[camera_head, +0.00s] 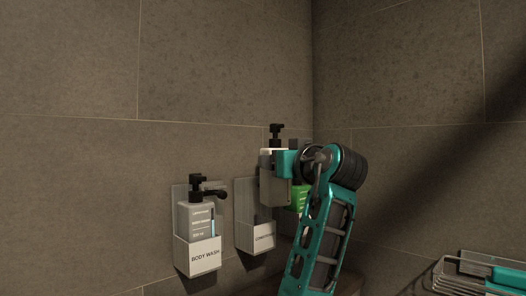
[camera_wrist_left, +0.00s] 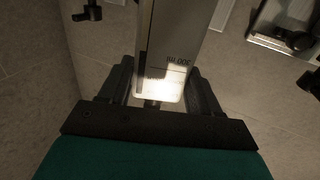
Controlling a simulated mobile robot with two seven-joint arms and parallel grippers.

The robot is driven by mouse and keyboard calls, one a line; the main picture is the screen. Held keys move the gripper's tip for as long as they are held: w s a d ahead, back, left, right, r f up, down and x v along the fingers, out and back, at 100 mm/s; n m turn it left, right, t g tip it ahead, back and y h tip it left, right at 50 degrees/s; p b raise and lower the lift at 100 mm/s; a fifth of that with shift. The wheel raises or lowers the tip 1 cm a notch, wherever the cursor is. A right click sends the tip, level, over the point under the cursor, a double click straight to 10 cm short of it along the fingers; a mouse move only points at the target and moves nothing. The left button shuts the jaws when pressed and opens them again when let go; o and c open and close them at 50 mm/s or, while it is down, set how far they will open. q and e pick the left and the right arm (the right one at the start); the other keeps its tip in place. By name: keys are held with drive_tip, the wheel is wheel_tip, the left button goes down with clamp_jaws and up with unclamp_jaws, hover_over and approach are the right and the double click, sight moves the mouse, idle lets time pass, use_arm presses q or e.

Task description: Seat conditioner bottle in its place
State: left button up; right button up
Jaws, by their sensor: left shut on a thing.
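The held bottle (camera_head: 272,190) is grey with a black pump, and stands upright in my left gripper (camera_head: 284,164). In the left wrist view the bottle (camera_wrist_left: 172,50) sits between both fingers, with small print on its face. The holder marked for conditioner (camera_head: 258,236) is on the wall and looks empty. The bottle is above and to the right of this holder in the picture, apart from its label front; its depth from the wall is hard to tell. My right gripper is not in view.
A body wash bottle (camera_head: 197,217) sits in its wall holder (camera_head: 203,256) on the left. A green-labelled item (camera_head: 299,198) is partly hidden behind my arm. A metal rack (camera_head: 455,277) is at the lower right, near the wall corner.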

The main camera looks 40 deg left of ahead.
use_arm(q)
drive_tip(key=a+r+n+g, duration=0.1)
drive_tip(key=g, duration=0.1)
drive_tip(key=s+a+r+n+g+y+p, duration=0.1)
drive_tip(key=g, duration=0.1)
drive_tip(key=shift+s+a+r+n, duration=0.1)
drive_tip(key=shift+a+r+n, duration=0.2)
drive_tip(key=shift+a+r, duration=0.1)
drive_tip(key=shift+a+n+g+y, duration=0.3)
drive_tip(key=shift+a+n+g, duration=0.25)
drive_tip(key=shift+g, duration=0.25)
drive_tip(key=shift+a+f+g, duration=0.15)
drive_tip(key=shift+f+g, duration=0.05)
drive_tip(key=shift+g, duration=0.1)
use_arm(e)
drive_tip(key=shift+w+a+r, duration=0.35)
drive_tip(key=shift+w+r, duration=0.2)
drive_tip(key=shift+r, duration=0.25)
use_arm(q)
hover_over(262, 203)
drive_tip(key=shift+f, duration=3.15)
drive_tip(key=shift+f+b, duration=0.9)
drive_tip(key=shift+f, duration=0.15)
drive_tip(key=shift+f+b, duration=1.5)
drive_tip(key=shift+f, duration=0.25)
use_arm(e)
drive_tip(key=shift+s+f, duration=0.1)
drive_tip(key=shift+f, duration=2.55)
